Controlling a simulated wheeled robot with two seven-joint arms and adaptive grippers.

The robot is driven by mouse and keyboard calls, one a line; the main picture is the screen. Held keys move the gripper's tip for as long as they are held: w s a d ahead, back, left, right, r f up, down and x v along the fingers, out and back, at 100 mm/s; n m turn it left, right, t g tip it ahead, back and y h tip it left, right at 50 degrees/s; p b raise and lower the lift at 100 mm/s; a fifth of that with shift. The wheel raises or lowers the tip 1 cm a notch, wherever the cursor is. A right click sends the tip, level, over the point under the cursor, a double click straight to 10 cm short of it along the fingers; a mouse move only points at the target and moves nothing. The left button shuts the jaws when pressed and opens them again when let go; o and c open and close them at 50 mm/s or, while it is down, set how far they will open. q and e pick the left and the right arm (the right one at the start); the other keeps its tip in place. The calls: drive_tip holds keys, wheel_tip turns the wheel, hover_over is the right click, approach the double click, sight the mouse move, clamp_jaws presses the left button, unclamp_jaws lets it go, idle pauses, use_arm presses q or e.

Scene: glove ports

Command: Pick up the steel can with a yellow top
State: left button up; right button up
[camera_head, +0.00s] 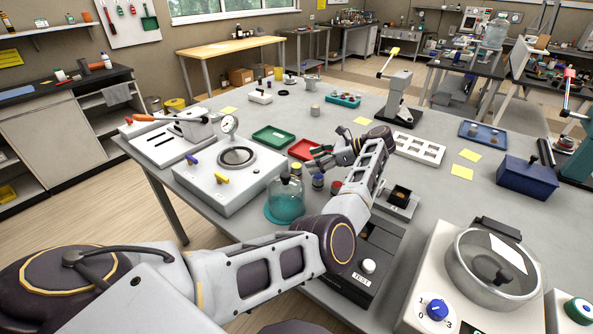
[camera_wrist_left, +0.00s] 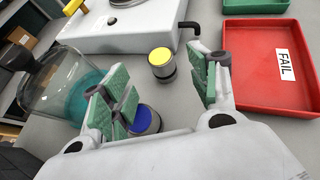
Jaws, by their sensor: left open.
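The steel can with a yellow top (camera_wrist_left: 161,66) stands upright on the grey table in the left wrist view, beyond the gap between my fingers. In the head view the can (camera_head: 296,169) shows small, beside the glass dome with teal contents. My left gripper (camera_head: 322,157) is open and low over the table; in the left wrist view its green-padded fingers (camera_wrist_left: 155,82) are spread, with nothing between them. A can with a blue top (camera_wrist_left: 146,119) stands close by the left-hand finger, partly hidden by it. My right gripper is not in view.
The glass dome (camera_wrist_left: 66,82) stands close on the left. A red tray labelled FAIL (camera_wrist_left: 265,65) lies on the right, with a green tray (camera_head: 273,137) behind it. A white machine (camera_head: 220,180) borders the can's far side. A red-topped can (camera_head: 336,187) stands near my wrist.

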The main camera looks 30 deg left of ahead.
sight(297, 165)
use_arm(q)
drive_tip(key=shift+x, duration=1.2)
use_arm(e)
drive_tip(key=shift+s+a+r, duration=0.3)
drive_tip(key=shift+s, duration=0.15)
use_arm(q)
drive_tip(key=shift+p+x, duration=0.85)
drive_tip(key=shift+x, duration=1.35)
drive_tip(key=shift+s+a+f, duration=0.1)
drive_tip(key=shift+a+f, duration=0.15)
drive_tip(key=shift+a, duration=0.2)
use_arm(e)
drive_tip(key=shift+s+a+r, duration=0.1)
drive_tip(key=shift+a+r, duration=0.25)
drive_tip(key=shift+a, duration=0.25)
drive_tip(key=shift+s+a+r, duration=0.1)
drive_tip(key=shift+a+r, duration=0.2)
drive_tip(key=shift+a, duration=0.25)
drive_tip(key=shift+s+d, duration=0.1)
use_arm(q)
drive_tip(key=c, duration=1)
drive_tip(key=shift+c, duration=1)
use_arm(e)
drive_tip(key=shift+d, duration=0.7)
